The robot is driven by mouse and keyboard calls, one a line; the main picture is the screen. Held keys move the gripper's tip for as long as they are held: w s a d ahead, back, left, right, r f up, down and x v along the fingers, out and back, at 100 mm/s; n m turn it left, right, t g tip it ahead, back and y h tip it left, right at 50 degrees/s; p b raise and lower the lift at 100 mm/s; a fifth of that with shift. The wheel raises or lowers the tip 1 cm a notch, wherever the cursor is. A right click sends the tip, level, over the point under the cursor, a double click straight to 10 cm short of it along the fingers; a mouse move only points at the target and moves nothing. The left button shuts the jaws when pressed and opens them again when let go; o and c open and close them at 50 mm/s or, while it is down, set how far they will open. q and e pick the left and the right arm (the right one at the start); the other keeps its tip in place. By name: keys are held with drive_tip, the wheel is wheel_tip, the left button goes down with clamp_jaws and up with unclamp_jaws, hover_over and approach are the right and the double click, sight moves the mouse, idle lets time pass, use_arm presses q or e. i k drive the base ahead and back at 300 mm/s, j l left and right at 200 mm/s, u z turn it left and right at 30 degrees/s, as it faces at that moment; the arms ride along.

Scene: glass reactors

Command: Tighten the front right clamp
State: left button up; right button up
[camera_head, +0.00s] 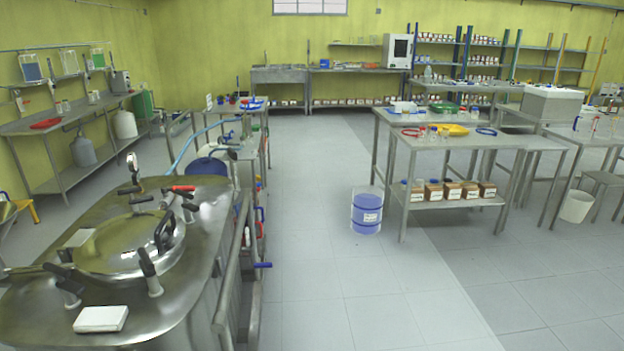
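A steel reactor top (190,262) fills the lower left, with a round domed lid (115,258) on it. Several clamps with black handles stand around the lid. The one at the lid's front right (150,272) has its handle upright and tilted a little left. Another clamp (65,282) is at the front left, its handle lying toward the left. More black handles (186,203) are at the back of the lid. How tight any clamp is cannot be told. Neither of my grippers is in view.
A white box (101,318) lies on the reactor top's front. A gauge (132,162) and a red handle (183,188) rise at its back. A steel rail (232,262) runs along its right side.

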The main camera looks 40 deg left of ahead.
sight(193, 208)
drive_tip(key=i+l+u, duration=0.1)
drive_tip(key=i, duration=0.3)
drive_tip(key=i+l+u, duration=0.1)
drive_tip(key=i, duration=0.3)
drive_tip(key=i+l+u, duration=0.1)
drive_tip(key=i, duration=0.25)
drive_tip(key=i+u, duration=1.3)
drive_tip(key=u, duration=0.15)
drive_tip(key=i+u, duration=0.25)
drive_tip(key=u, duration=0.15)
drive_tip(key=i+u, duration=0.25)
drive_tip(key=u, duration=0.15)
